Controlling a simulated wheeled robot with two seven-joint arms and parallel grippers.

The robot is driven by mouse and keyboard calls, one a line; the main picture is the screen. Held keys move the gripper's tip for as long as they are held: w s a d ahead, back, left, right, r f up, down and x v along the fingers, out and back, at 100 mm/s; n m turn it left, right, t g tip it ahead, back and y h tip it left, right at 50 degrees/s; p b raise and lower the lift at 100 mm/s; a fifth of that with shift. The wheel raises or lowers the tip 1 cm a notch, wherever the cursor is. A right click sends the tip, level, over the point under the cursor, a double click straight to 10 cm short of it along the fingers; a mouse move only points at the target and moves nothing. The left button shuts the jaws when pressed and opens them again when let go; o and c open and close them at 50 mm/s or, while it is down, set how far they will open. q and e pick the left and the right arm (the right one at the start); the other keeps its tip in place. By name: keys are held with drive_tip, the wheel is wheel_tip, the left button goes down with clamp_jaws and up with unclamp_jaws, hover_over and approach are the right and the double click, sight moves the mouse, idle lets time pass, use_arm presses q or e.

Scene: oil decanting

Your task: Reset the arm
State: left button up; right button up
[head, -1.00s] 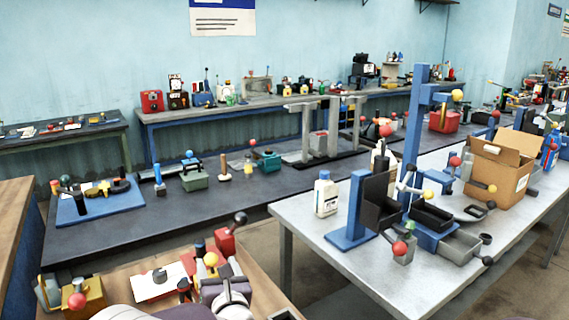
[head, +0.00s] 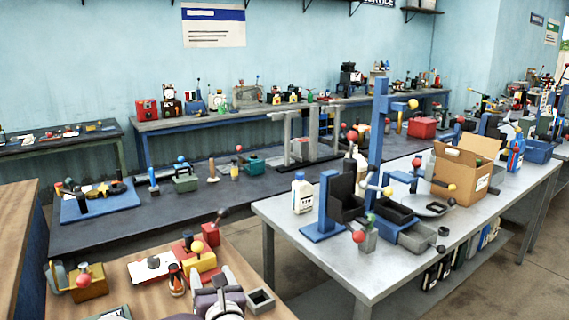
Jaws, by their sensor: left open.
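My left gripper (head: 208,282) shows only in part at the bottom edge of the head view, in grey and purple with a pale ring behind it. It is open, over the near wooden table (head: 130,258), and I see nothing between its fingers. My right gripper is not in view. A white bottle (head: 303,194) stands upright on the light metal bench (head: 290,235), beside a blue stand (head: 327,210) with a black holder. My left gripper is well apart from the bottle.
On the wooden table are a yellow block (head: 200,258), a red block (head: 210,235) and a small grey open box (head: 260,301). A cardboard box (head: 465,170) stands on the metal bench. A dark bench (head: 120,225) lies behind. Floor (head: 300,270) shows between the tables.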

use_arm(q)
drive_tip(key=s+a+f+n+g+h, duration=0.2)
drive_tip(key=s+f+n+g+h, duration=0.35)
drive_tip(key=s+n, duration=0.9)
drive_tip(key=s+a+f+n+g+h, duration=0.15)
drive_tip(key=s+f+n+g, duration=0.65)
drive_tip(key=n, duration=1.2)
drive_tip(key=s+f+g+b, duration=0.2)
drive_tip(key=s+f+b, duration=0.2)
drive_tip(key=f+b, duration=0.6)
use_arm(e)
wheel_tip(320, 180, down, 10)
use_arm(q)
wheel_tip(320, 180, up, 17)
drive_tip(key=p, duration=1.6)
drive_tip(key=shift+w+d+m+p, duration=0.2)
drive_tip(key=shift+d+m+p, duration=0.15)
drive_tip(key=shift+m+p, duration=0.1)
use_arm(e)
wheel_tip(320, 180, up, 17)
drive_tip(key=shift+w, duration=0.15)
